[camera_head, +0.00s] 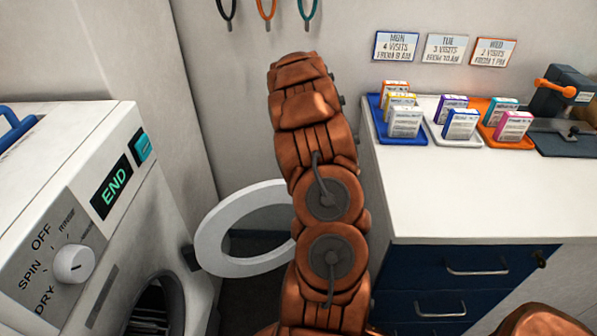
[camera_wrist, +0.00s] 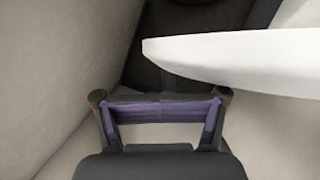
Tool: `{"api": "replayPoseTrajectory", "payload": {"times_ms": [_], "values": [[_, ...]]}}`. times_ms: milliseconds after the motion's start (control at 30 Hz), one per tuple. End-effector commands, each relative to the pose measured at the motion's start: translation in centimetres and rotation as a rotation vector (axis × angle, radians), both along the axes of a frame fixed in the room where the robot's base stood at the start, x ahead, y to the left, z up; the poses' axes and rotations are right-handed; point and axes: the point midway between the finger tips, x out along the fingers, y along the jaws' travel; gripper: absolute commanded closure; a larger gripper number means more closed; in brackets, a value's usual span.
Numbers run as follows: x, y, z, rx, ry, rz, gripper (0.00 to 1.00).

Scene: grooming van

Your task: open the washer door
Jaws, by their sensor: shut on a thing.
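The white washer (camera_head: 130,210) stands at the left in the head view, with "END" on its display. Its ring-shaped white door (camera_head: 225,245) stands swung out from the front, and part of the dark drum opening (camera_head: 155,305) shows. My copper arm hides the right part of the door and my gripper in the head view. In the wrist view, the door (camera_wrist: 240,55) is a pale curved slab above and to the right of my gripper (camera_wrist: 160,108).
A white counter (camera_head: 480,200) with blue drawers (camera_head: 450,285) stands at the right, carrying trays of small boxes. A dark floor gap (camera_head: 245,305) lies between washer and counter. The van wall is close behind.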

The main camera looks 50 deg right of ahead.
Motion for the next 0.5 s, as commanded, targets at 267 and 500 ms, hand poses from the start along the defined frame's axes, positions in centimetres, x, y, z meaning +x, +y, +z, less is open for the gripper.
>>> {"api": "replayPoseTrajectory", "payload": {"times_ms": [267, 500], "values": [[-0.51, 0.39, -0.03, 0.002, 0.0, -0.014, 1.0], [-0.49, 0.37, -0.05, 0.003, 0.0, -0.013, 1.0]]}}
